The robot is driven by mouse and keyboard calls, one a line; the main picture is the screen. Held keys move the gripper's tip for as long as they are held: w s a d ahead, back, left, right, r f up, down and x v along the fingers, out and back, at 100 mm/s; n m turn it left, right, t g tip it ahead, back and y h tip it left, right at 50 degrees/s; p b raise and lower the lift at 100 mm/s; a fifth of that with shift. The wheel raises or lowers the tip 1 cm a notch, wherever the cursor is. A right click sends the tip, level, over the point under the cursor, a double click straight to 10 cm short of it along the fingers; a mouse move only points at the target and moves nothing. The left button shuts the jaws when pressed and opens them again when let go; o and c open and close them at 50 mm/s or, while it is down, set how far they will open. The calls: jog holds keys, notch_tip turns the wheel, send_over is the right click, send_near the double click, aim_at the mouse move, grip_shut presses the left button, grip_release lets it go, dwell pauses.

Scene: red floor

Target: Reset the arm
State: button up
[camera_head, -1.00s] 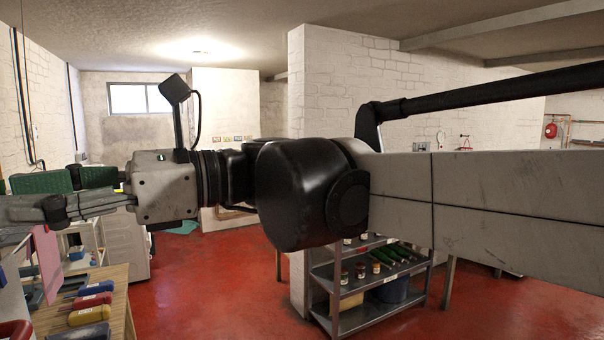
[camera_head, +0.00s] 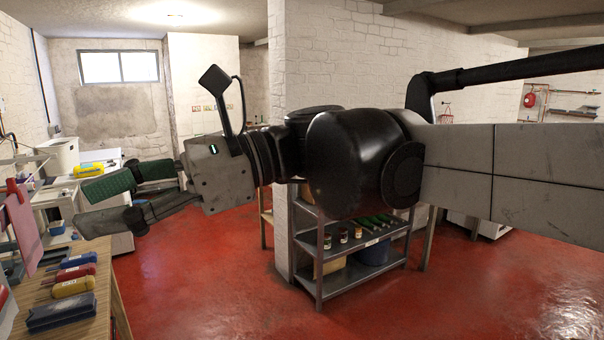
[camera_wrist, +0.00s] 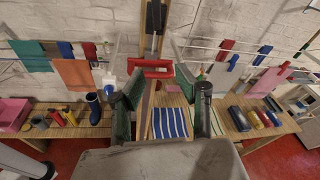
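My arm stretches across the head view from the right edge, with my gripper (camera_head: 84,208) at its left end. My gripper points left and slightly down in that view. Its two green-padded fingers stand apart, with nothing held between them. In the wrist view, my gripper (camera_wrist: 160,92) also shows its fingers spread wide. Beyond the gap lie a blue-and-white striped cloth (camera_wrist: 170,122) and a red object (camera_wrist: 150,68) at the wooden bench.
A wooden bench (camera_head: 95,325) with several coloured tools stands at lower left. A pink sheet (camera_head: 22,228) hangs beside it. A grey metal shelf (camera_head: 340,285) with jars stands below my arm, beside a white brick wall. The red floor (camera_head: 200,270) between them is clear.

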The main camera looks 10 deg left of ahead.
jog(key=w+d+f+n+t+h+b, duration=0.25)
jog(key=w+d+f+t, duration=0.2)
jog(key=d+f, duration=0.7)
jog(key=w+d+f+n+t+h+b, duration=0.1)
jog(key=w+d+f+t+h+b, duration=0.25)
jog(key=d+f+t, duration=0.8)
jog(key=s+d+f+n+h+b, duration=0.1)
jog(key=d+f+n+h+b, duration=0.2)
jog(key=d+f, duration=1.5)
jog(key=d+n+h, duration=0.1)
jog(key=n+h, duration=0.1)
jog(key=h, duration=0.2)
jog(key=shift+d+g+h, duration=0.35)
jog(key=shift+g+h, duration=0.05)
